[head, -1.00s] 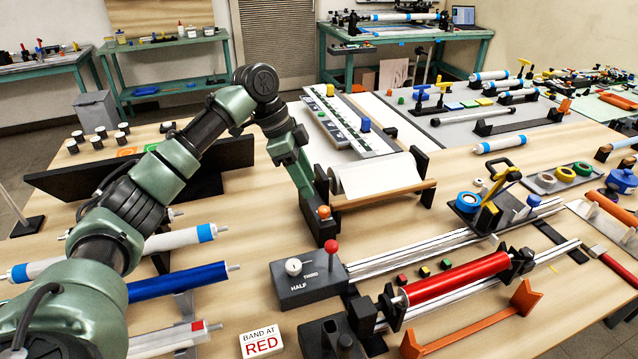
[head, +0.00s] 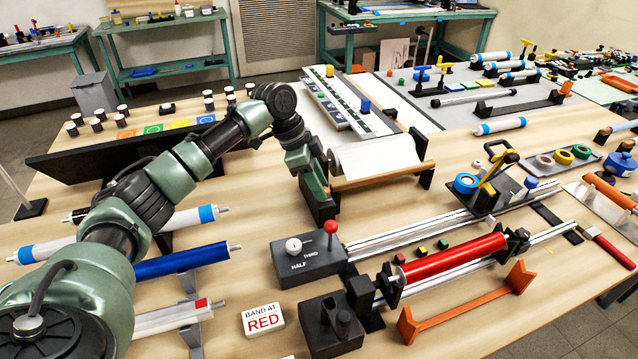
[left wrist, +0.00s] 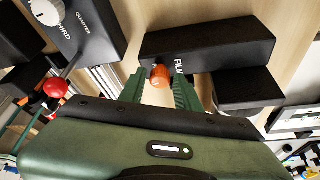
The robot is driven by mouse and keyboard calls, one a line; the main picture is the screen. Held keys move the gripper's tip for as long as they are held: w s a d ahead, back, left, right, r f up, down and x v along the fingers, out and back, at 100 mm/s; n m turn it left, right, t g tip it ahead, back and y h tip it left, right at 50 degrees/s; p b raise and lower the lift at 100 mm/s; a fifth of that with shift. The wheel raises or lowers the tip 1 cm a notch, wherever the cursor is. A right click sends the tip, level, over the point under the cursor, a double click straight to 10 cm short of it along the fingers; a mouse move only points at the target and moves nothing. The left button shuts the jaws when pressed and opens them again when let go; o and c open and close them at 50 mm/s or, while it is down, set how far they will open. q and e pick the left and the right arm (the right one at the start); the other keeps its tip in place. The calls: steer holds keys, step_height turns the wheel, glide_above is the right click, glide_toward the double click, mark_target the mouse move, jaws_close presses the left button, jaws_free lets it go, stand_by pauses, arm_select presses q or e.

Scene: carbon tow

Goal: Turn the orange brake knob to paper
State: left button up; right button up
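The orange brake knob (left wrist: 160,75) sits on a black block (left wrist: 208,50) beside the paper roll. In the left wrist view the block carries white lettering that reads "FILM" to the right of the knob; another label by the knob is mostly hidden. My left gripper (left wrist: 160,90) has its two green fingers apart, one on each side of the knob, with gaps showing between. In the head view the left gripper (head: 316,188) is at the block (head: 322,210) and hides most of the knob. My right gripper is in neither view.
The white paper roll (head: 375,157) on its black stand is close to the gripper's right. A grey box with a red-topped lever (head: 331,227) and a white dial (head: 293,245) stands in front.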

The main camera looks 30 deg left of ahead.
arm_select(q)
jaws_close()
steer(key=shift+r+p, duration=0.15)
steer(key=shift+p, duration=0.25)
steer(key=n+p, duration=0.2)
steer(key=p, duration=0.2)
steer(key=n+t+y+p, duration=0.1)
steer(key=n+p, duration=0.2)
steer(key=p, duration=0.2)
steer(key=n+t+y+p, duration=0.1)
steer(key=n+p, duration=0.2)
steer(key=p, duration=0.1)
steer(key=shift+s+d+r, duration=0.2)
steer(key=shift+d, duration=0.1)
steer(key=shift+f+n+y+p, duration=0.2)
steer(key=shift+n+y+p, duration=0.2)
steer(key=shift+n+p, duration=0.6)
steer(key=shift+f, duration=0.1)
steer(key=o, duration=0.5)
jaws_free()
